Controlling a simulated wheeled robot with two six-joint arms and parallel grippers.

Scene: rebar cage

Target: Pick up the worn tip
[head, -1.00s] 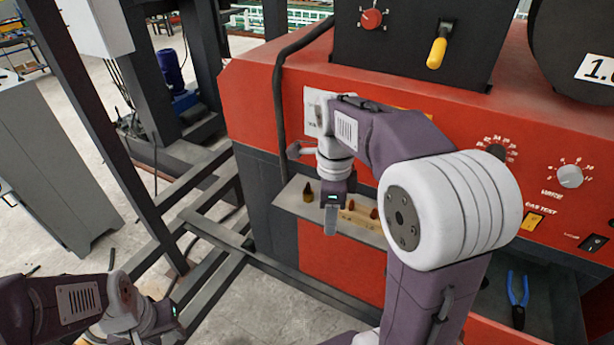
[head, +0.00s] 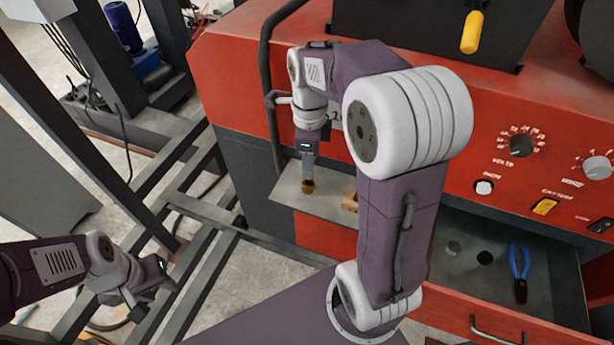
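A small brass-coloured tip (head: 307,187) stands at the left part of the grey shelf (head: 327,207) on the red machine's front. It looks like the worn tip. My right gripper (head: 308,173) points down right at it; its fingers hide the tip's upper part, and only the lower part shows beneath them. The fingers are seen edge-on, so I cannot tell whether they are closed on it. My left gripper (head: 168,283) is at the lower left, far from the shelf, with its finger gap unclear.
A tan block (head: 350,202) sits on the shelf, partly hidden by my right arm. An open drawer (head: 455,285) at the lower right holds blue-handled pliers (head: 519,272). A black cable (head: 266,75) hangs left of the shelf. Dark steel frame bars (head: 205,215) stand at the left.

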